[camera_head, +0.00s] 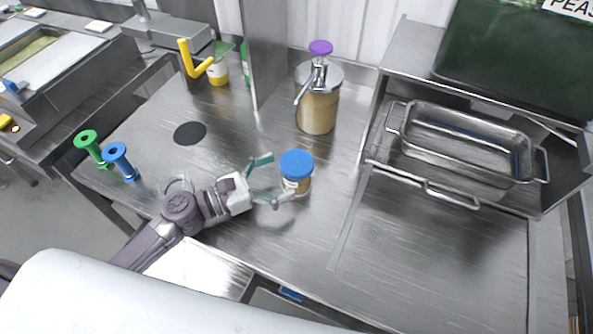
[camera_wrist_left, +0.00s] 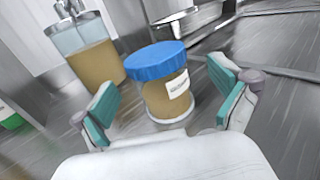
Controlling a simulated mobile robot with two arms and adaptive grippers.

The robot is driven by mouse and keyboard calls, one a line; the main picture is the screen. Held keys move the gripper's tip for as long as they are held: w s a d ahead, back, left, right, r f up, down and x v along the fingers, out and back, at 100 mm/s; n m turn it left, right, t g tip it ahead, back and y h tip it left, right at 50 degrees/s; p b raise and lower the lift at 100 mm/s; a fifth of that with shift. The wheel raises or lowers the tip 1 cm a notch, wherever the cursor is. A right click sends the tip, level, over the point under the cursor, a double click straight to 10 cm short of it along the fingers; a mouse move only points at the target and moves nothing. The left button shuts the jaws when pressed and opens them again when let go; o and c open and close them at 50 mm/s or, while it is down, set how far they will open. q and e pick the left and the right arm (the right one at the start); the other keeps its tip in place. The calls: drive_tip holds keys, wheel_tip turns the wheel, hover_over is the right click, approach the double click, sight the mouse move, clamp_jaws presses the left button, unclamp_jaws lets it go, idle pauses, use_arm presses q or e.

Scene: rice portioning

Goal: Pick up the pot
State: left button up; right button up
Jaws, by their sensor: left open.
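The pot (camera_head: 297,184) is a small tub with tan contents, a blue lid and a white label. It stands upright on the steel counter (camera_head: 240,135), near the middle of the head view. In the left wrist view the pot (camera_wrist_left: 168,95) is straight ahead. My left gripper (camera_head: 272,180) is open, with teal finger pads on either side of the space just in front of the pot. In the left wrist view its fingers (camera_wrist_left: 165,100) flank the pot with gaps on both sides. My right gripper is not in view.
A pump dispenser (camera_head: 318,108) with a purple top stands behind the pot. A metal tray (camera_head: 465,150) sits at right. Green (camera_head: 92,147) and blue (camera_head: 121,160) handled tools stand at left. A yellow item (camera_head: 195,62) is at the back. The counter right of the pot is clear.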

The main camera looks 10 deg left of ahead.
sight(305, 162)
use_arm(q)
drive_tip(key=shift+p+x, duration=0.4)
drive_tip(key=shift+x, duration=0.7)
drive_tip(key=p+x, duration=0.1)
drive_tip(key=x, duration=0.2)
drive_tip(key=shift+w+d+r+p, duration=0.1)
drive_tip(key=shift+w+r+p, duration=0.25)
drive_tip(key=shift+w, duration=0.05)
drive_tip(key=shift+w+d+f, duration=0.15)
drive_tip(key=shift+w+d, duration=0.15)
drive_tip(key=shift+d, duration=0.05)
drive_tip(key=shift+s, duration=0.1)
drive_tip(key=c, duration=1.3)
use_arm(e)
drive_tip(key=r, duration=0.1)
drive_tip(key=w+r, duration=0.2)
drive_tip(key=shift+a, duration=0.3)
